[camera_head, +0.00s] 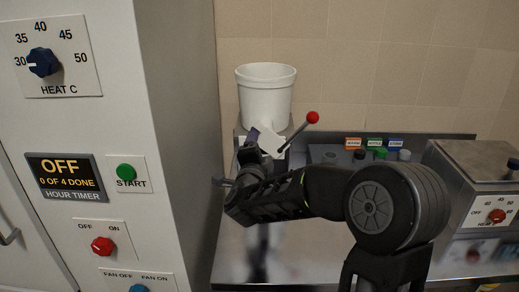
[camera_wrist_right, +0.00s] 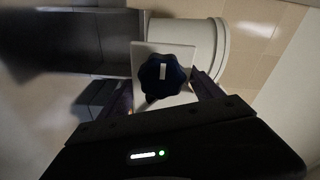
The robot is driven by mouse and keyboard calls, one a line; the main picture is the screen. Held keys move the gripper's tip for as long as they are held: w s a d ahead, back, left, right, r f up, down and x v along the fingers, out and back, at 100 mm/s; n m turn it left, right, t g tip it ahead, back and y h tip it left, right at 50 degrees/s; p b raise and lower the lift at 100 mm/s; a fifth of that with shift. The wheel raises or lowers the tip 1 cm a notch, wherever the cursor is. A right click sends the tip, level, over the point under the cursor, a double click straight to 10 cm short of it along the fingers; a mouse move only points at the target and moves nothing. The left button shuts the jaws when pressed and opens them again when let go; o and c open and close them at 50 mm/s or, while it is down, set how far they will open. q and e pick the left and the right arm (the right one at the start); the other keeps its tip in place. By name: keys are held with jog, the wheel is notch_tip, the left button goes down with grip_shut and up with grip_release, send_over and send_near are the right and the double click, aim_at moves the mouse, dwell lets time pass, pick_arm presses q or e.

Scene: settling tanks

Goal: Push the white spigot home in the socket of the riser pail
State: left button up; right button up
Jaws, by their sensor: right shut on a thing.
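The white riser pail (camera_head: 266,92) stands upright at the back, against the tiled wall. It also shows in the wrist view (camera_wrist_right: 212,52), partly behind a white piece. My right gripper (camera_head: 256,150) is in front of the pail's lower part, shut on the white spigot (camera_head: 270,139). In the right wrist view the fingers (camera_wrist_right: 165,97) sit either side of a white square part with a dark blue knob (camera_wrist_right: 163,76), close in front of the pail. The socket is hidden, so I cannot tell how far the spigot is in it. My left gripper is out of view.
A red-balled lever (camera_head: 312,118) rises just right of my right gripper. A tall cabinet (camera_head: 180,130) with knobs closes off the left. The metal bench (camera_head: 300,245) in front is bare.

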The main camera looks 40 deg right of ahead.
jog(key=shift+w+d, duration=0.1)
jog(key=o, duration=2.1)
jog(key=shift+b+v, duration=0.55)
jog(key=shift+v, duration=3.35)
